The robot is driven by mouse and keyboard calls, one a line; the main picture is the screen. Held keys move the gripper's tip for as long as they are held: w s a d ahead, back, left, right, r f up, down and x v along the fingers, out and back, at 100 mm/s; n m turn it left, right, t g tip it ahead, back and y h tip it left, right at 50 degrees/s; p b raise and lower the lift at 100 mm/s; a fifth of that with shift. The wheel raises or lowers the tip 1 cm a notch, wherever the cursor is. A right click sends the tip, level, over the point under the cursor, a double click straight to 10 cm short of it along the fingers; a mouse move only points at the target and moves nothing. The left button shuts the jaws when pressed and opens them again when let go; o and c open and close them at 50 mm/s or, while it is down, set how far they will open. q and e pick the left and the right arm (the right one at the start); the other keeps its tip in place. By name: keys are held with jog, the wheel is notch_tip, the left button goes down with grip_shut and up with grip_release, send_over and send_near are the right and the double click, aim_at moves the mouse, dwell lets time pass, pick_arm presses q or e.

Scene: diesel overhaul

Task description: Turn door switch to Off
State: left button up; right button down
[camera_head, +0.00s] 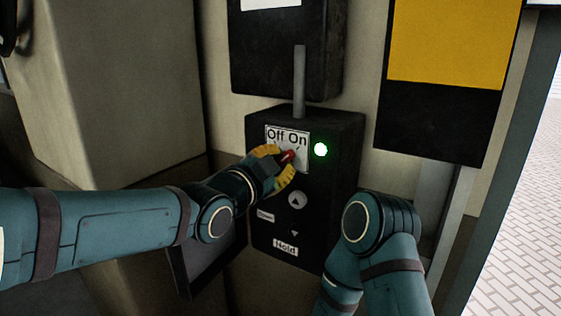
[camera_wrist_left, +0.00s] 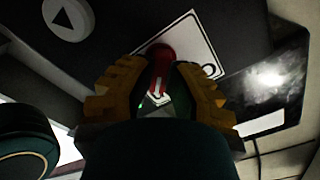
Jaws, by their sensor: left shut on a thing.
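The door switch (camera_head: 287,156) is a red knob on a white plate (camera_head: 273,134) marked "Off On", on the upper part of a black control box (camera_head: 340,140). My left gripper (camera_head: 283,164) reaches it from the left, its yellow fingers shut on the red knob. In the left wrist view the red knob (camera_wrist_left: 160,62) sits between the two yellow fingers (camera_wrist_left: 158,95). The fingers partly hide it, so its exact angle is hard to tell. A green light (camera_head: 320,149) glows right of the plate. My right arm shows at lower right, but its gripper is not visible.
Below the switch are an up-arrow button (camera_head: 297,200), a down arrow (camera_head: 294,233) and a "Hold" label (camera_head: 285,247). A grey conduit (camera_head: 299,80) runs up to another black box (camera_head: 285,60). A yellow-and-black panel (camera_head: 445,50) is at right.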

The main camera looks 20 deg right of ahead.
pick_arm(q)
jog(key=n, duration=0.5)
jog(key=shift+w+a, duration=0.1)
jog(key=shift+w, duration=0.05)
jog(key=n+b, duration=0.3)
jog(key=n, duration=1)
jog(key=shift+a+b, duration=0.1)
jog(key=shift+b, duration=0.25)
jog(key=o, duration=1.6)
jog(key=shift+w, duration=0.1)
